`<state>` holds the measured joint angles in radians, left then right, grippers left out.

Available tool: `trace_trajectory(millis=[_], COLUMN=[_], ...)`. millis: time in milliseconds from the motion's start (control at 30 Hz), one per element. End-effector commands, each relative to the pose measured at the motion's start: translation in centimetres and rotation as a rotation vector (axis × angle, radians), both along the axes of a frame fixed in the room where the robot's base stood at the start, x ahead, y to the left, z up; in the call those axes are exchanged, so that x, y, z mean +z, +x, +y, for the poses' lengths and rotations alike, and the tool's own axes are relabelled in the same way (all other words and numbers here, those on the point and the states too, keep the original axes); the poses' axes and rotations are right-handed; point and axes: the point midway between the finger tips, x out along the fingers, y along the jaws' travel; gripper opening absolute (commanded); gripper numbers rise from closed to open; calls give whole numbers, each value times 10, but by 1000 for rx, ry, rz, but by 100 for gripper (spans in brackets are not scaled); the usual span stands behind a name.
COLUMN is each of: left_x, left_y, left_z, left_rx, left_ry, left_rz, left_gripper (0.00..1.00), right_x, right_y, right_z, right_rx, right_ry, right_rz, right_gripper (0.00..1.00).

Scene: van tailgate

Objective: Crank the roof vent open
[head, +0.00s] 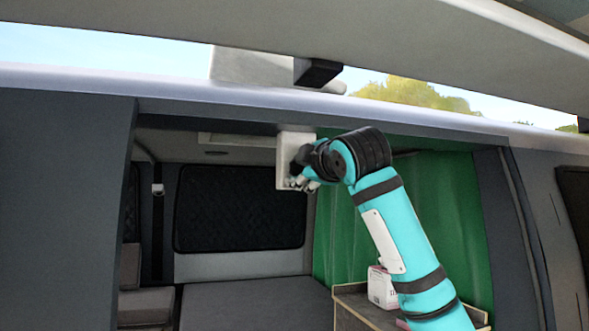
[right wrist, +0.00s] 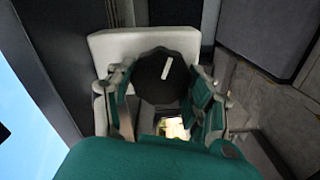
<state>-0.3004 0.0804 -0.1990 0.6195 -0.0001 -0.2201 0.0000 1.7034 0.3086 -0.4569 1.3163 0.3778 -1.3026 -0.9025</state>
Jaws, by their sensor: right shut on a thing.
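A dark, many-sided crank knob (right wrist: 150,80) with a white pointer mark sits on a white plate (right wrist: 112,48) in the right wrist view. The mark is tilted, its top leaning right. The plate (head: 285,150) hangs below the roof edge in the head view. My right gripper (head: 304,168) is at the plate, with its fingers on both sides of the knob, shut on it. A pale box-like piece (head: 245,68) with a black end stands on the roof above; I cannot tell whether it is the vent. My left gripper is out of view.
The roof edge (head: 190,88) runs just above my right arm, and the raised tailgate (head: 430,40) overhangs it. A green curtain (head: 452,215) hangs behind the arm. A white box (head: 381,287) stands on a cabinet below. The space above the bed (head: 250,305) is clear.

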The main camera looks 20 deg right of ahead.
Motion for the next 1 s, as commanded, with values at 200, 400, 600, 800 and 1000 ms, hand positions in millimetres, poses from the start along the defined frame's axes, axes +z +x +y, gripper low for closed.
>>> trace_trajectory(millis=[200,400,600,800,1000], left_x=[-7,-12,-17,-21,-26], left_y=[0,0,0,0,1], left_z=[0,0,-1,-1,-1], left_rx=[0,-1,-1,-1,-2], left_ry=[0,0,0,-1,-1], left_rz=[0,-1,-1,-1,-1], left_gripper=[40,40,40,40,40], right_x=[-5,-6,-7,-7,-7], right_y=[0,1,3,3,3], right_z=[1,2,3,4,4], right_rx=[2,2,1,1,-1], right_ry=[207,394,584,774,964], right_rz=[16,25,34,42,48], right_gripper=[22,22,21,21,21])
